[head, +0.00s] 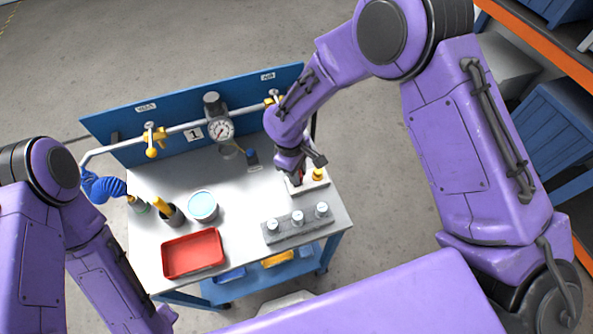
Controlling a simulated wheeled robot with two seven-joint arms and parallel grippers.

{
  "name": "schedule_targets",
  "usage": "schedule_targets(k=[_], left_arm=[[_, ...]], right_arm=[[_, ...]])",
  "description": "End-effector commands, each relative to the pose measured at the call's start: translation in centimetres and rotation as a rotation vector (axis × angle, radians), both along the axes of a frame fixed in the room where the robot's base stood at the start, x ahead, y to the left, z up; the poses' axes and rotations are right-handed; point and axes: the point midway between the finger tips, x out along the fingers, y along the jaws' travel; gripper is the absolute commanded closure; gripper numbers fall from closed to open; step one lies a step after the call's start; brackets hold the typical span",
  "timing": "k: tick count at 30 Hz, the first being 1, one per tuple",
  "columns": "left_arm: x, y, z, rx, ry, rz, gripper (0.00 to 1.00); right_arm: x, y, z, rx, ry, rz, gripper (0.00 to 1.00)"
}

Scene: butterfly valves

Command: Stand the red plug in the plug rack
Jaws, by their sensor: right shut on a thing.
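The plug rack looks to be the small pale block (316,186) at the right side of the table. A yellow plug (318,173) stands in its right part. My right gripper (298,177) points down over the left part of this block and is shut on the red plug. Only a small dark red patch of the plug shows under the fingers, and I cannot tell whether its lower end is in a hole or above it. My left arm is at the left edge, and its gripper is not in view.
A grey block (297,230) with three white-topped pieces stands in front of the rack. A red tray (193,253), a light-blue-topped tub (203,206) and a dark cup (172,216) are to the left. Behind are a pipe with a gauge (220,128) and yellow valve handles (154,139).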

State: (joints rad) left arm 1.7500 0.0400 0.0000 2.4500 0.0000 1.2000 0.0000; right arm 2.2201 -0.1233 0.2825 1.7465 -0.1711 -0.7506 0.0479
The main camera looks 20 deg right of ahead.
Motion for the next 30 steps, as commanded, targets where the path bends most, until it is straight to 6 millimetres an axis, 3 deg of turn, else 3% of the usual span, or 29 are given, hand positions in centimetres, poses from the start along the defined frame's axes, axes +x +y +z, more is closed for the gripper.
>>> schedule_targets(k=[30], left_arm=[[0.00,0.00,0.00,0.000,0.000,0.000,0.57]], right_arm=[[0.00,-0.03,-0.87,-0.001,0.000,0.000,1.00]])
